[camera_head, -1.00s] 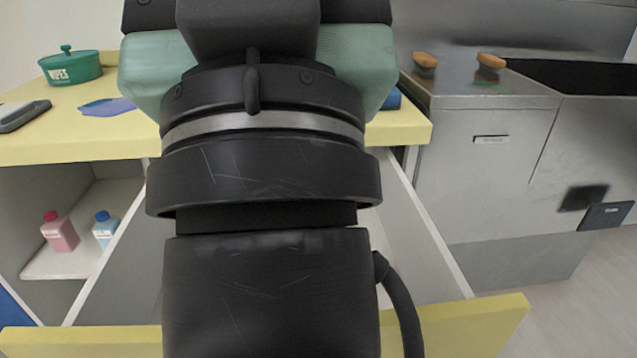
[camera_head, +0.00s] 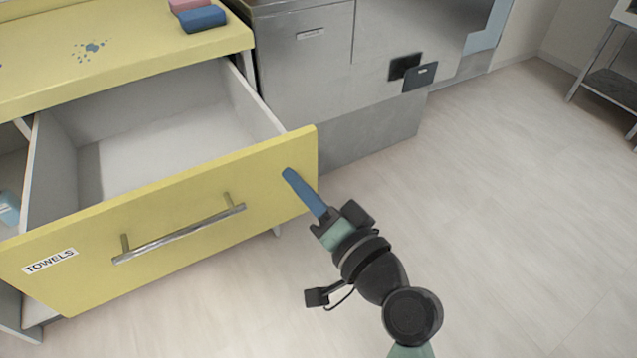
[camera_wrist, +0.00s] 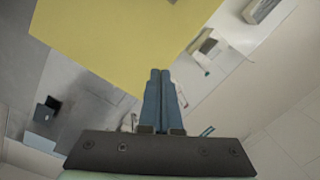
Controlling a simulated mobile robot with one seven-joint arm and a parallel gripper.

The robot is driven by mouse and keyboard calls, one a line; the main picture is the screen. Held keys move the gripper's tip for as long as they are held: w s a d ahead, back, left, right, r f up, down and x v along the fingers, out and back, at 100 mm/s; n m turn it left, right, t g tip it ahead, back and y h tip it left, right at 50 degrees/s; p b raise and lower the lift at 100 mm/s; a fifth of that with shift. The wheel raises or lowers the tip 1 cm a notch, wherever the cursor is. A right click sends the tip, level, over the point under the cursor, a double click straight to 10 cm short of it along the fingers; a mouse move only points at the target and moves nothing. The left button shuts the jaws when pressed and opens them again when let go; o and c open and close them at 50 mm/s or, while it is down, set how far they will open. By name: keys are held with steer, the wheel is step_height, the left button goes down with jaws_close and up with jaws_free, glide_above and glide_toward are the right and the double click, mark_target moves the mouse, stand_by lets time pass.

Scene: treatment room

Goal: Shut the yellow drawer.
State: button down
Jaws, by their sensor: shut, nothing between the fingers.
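The yellow drawer (camera_head: 190,215) stands pulled far out of its yellow-topped cabinet. Its front carries a metal bar handle (camera_head: 180,235) and a "TOWELS" label (camera_head: 50,261). The visible inside is grey-white and empty. My gripper (camera_head: 287,172) is shut and empty, its blue fingers at the right end of the drawer front. In the head view I cannot tell whether the tips touch it. In the wrist view the closed fingers (camera_wrist: 160,75) point at a large yellow surface (camera_wrist: 125,40).
On the yellow counter (camera_head: 120,50) lie a blue block (camera_head: 203,19), a pink block (camera_head: 188,4) and a blue stain (camera_head: 92,48). A steel unit (camera_head: 300,80) stands right of the drawer. A bluish bottle (camera_head: 9,208) shows at the left. The floor in front is clear.

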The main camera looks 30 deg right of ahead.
steer(key=s+d+f+m+h+p, duration=0.25)
steer(key=s+d+f+m, duration=0.25)
steer(key=s+f+m, duration=0.3)
glide_toward(305, 178)
steer(key=shift+y, duration=0.45)
steer(key=w, duration=0.4)
steer(key=w+b, duration=0.1)
steer(key=w, duration=0.2)
steer(key=shift+d, duration=0.3)
